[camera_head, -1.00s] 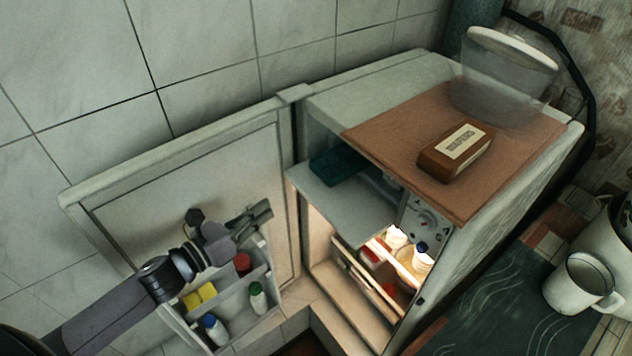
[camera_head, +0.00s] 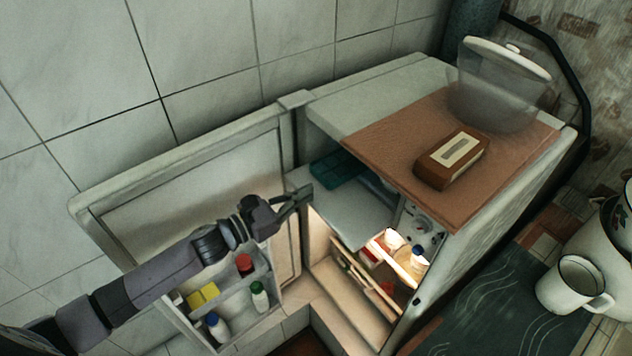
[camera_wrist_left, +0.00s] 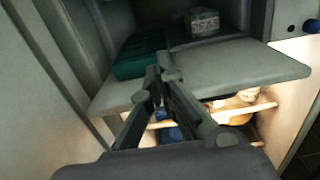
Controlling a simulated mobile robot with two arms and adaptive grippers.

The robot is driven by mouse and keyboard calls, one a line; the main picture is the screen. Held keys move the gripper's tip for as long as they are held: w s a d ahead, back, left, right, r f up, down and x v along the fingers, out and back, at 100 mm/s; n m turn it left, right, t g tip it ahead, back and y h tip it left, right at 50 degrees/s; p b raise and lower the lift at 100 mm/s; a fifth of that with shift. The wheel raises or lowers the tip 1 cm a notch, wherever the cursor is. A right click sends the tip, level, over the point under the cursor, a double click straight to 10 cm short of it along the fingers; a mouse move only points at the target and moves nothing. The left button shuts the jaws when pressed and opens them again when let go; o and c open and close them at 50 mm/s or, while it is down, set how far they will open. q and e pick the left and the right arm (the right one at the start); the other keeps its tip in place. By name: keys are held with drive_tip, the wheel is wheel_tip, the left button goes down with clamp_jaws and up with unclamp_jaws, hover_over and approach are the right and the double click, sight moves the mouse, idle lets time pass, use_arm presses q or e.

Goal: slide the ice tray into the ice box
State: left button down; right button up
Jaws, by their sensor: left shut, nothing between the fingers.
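The teal ice tray (camera_head: 338,168) lies at the left side of the ice box, at its mouth. It also shows in the left wrist view (camera_wrist_left: 138,62), its front end by the inner edge of the lowered flap. The ice box's pale flap (camera_head: 350,222) is folded down level, and it shows in the wrist view too (camera_wrist_left: 245,65). My left gripper (camera_head: 305,190) is shut and empty at the flap's left front corner, in front of the tray. In the wrist view its fingertips (camera_wrist_left: 155,73) appear just short of the tray; contact is unclear. My right gripper is not in view.
The open fridge door (camera_head: 190,190) stands left, with bottles and a yellow pack (camera_head: 203,294) on its shelf. A box marked PEAS (camera_wrist_left: 203,23) sits in the ice box.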

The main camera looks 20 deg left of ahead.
sight(326, 181)
use_arm(q)
drive_tip(key=shift+p+x, duration=0.5)
drive_tip(key=shift+x, duration=1.45)
drive_tip(key=shift+b+x, duration=0.85)
drive_tip(key=shift+x, duration=1.1)
drive_tip(key=shift+s, duration=0.1)
